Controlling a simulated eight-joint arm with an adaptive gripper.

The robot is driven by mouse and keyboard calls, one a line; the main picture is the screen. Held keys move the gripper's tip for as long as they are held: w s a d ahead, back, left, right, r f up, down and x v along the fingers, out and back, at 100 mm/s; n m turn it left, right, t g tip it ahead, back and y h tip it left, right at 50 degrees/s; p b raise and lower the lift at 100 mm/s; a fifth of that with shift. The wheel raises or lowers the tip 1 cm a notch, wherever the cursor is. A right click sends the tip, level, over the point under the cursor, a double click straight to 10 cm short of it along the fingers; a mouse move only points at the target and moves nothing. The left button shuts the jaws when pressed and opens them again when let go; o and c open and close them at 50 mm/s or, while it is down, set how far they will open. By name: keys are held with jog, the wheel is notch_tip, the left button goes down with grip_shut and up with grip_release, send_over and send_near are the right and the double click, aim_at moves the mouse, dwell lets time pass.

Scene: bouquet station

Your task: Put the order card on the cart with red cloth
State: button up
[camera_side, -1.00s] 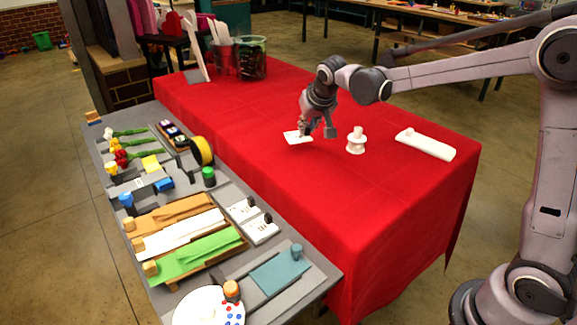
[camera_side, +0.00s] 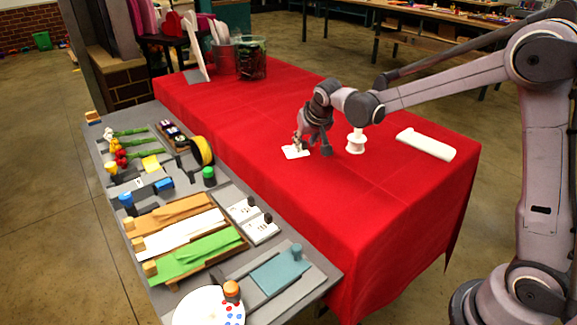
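The order card (camera_side: 296,152) is a small white card at the middle of the cart with red cloth (camera_side: 385,215). It appears to lie at or just above the cloth; I cannot tell if it touches. My gripper (camera_side: 299,144) reaches down from the right, with its fingertips at the card's upper edge. It appears shut on the card, though the fingers are small and partly hidden by the wrist.
A white spool-like stand (camera_side: 356,142) is close right of my gripper, and a white roll (camera_side: 425,145) lies farther right. Containers (camera_side: 250,58) stand at the back left. A grey bench (camera_side: 320,272) with flowers, papers and several tools runs along the left. The front cloth is clear.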

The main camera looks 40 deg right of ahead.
jog(key=shift+r, duration=0.1)
jog(key=v, duration=1.2)
jog(key=s+f+n+y, duration=0.1)
jog(key=s+f, duration=0.1)
jog(key=s, duration=0.5)
jog(key=s+a+f+n, duration=0.1)
jog(key=s+f+n, duration=0.1)
jog(key=s, duration=0.5)
jog(key=s+a+f+n+t+y, duration=0.1)
jog(key=s+f, duration=0.1)
jog(key=s, duration=0.5)
jog(key=shift+s+a+f+n+y, duration=0.1)
jog(key=shift+s+a+n+y, duration=0.1)
jog(key=shift+s+n+y, duration=0.1)
